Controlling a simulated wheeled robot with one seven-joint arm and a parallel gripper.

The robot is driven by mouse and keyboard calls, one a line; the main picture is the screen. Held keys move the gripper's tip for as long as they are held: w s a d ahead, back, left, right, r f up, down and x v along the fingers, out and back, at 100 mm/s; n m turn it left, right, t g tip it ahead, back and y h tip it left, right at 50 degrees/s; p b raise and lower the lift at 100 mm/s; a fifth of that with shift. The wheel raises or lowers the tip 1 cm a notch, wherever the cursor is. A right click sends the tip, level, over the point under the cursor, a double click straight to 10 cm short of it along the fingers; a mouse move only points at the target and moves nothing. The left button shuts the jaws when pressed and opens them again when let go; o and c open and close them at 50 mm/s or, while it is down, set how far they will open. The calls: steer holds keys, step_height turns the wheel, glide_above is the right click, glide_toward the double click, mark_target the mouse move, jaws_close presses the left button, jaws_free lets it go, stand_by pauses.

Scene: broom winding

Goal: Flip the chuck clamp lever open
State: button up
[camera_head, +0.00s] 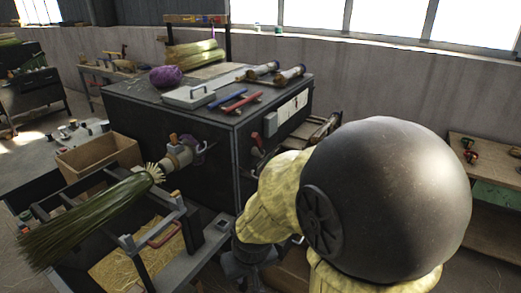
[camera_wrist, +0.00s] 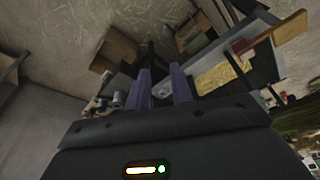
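The chuck (camera_head: 179,158) is a pale metal cylinder on the front face of the black machine. A short lever with an orange-brown grip (camera_head: 173,139) stands up on top of it; I take it for the clamp lever. A broom (camera_head: 90,215) of green bristles points out from the chuck to the lower left. I cannot clearly make out the chuck lever in the wrist view.
The black machine (camera_head: 215,135) carries tools and a purple twine ball (camera_head: 166,77). A cardboard box (camera_head: 98,155) and a straw tray (camera_head: 125,260) lie around the broom; the straw (camera_wrist: 220,78) shows in the wrist view. A red handle (camera_head: 166,236) stands near the tray.

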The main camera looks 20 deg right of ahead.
steer(key=w+d+n+t, duration=0.1)
steer(key=w, duration=0.3)
steer(key=w+d+f+n+t+b, duration=0.1)
steer(key=w, duration=0.2)
steer(key=w+d+n+t+b, duration=0.1)
steer(key=w, duration=0.3)
steer(key=shift+w+f+t+h, duration=0.3)
steer(key=shift+w+f, duration=0.05)
steer(key=shift+f, duration=0.05)
jaws_close()
steer(key=w+d+n+t+b, duration=0.2)
steer(key=w+d+n+t, duration=0.3)
steer(key=w, duration=0.3)
steer(key=w+d+f+n+t+h+b, duration=0.1)
steer(key=w+d+n+t+b, duration=0.2)
steer(key=w+d+n+t, duration=0.2)
steer(key=w+d+f+n+t+h+b, duration=0.1)
steer(key=w+d+n+t, duration=0.4)
steer(key=w, duration=0.6)
steer(key=n+b, duration=0.1)
steer(key=n, duration=0.1)
steer(key=shift+d+n, duration=0.3)
steer(key=shift+d, duration=0.1)
steer(key=shift+r, duration=0.1)
